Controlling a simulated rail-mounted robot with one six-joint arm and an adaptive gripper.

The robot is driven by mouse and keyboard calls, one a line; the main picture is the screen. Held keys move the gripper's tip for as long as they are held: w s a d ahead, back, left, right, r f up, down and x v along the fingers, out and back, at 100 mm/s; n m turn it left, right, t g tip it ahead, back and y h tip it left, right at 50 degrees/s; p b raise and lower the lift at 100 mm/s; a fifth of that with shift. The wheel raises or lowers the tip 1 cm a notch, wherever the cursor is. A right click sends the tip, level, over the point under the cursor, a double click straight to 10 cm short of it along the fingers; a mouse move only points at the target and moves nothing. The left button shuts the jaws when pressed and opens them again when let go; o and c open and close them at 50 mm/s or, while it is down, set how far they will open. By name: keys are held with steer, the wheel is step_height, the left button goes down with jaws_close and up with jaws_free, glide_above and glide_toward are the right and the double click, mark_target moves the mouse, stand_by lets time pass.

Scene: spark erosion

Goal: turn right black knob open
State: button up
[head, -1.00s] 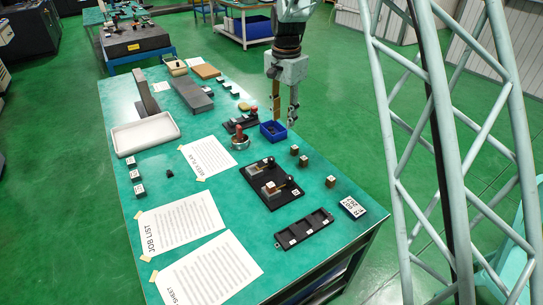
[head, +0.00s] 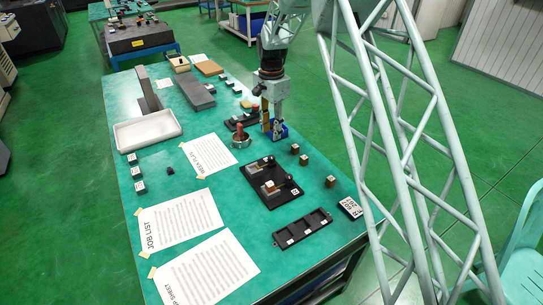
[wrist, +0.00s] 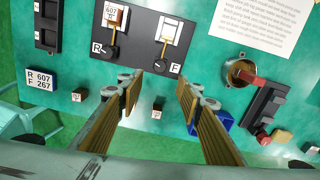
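A black plate (head: 257,186) lies on the green table and also shows in the wrist view (wrist: 135,42). It carries two small holders with thin brass-coloured levers, marked R and F. A black knob (wrist: 112,51) is at the end of the R lever, left in the wrist view. The other black knob (wrist: 160,66) is at the end of the F lever, right in that view. My gripper (wrist: 158,86) is open and empty, its fingertips apart and close to the plate's edge in that view. In the head view my gripper (head: 272,130) overlaps the blue bin.
The blue bin (wrist: 223,121), a round metal cup with a red-topped piece (wrist: 240,72) and a black rack (wrist: 266,108) are right of my fingers. Several small labelled blocks (wrist: 157,113) stand nearby. A sign (wrist: 41,79) reads R 607, F 267. A slotted black tray (head: 303,228) lies nearer.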

mark_target(271, 157)
steer(key=shift+f, duration=0.15)
steer(key=shift+f, duration=6.75)
steer(key=shift+c, duration=0.7)
steer(key=c, duration=0.7)
